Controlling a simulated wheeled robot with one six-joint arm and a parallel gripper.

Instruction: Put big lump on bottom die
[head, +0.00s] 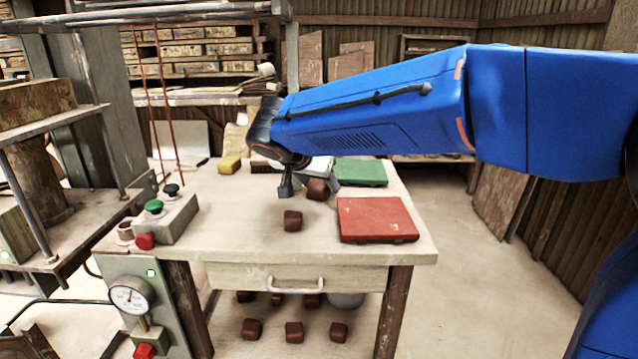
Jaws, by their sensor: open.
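My gripper (304,186) is open, pointing down over the middle of the wooden table. A reddish-brown lump (317,190) is at its right finger; I cannot tell whether it lies between the fingers or touches them. Another reddish-brown lump (292,221) lies on the table just in front of my gripper, apart from it. I cannot tell for sure which of the two is the big lump. The press (45,190) stands at the left, cut off by the picture edge. I cannot make out the bottom die with certainty.
A red flat block (377,219) and a green one (360,172) lie on the table's right side. A yellow block (229,165) is at the back left. A button box (165,217) stands at the table's left edge. Several lumps (294,331) lie below the table drawer (297,278).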

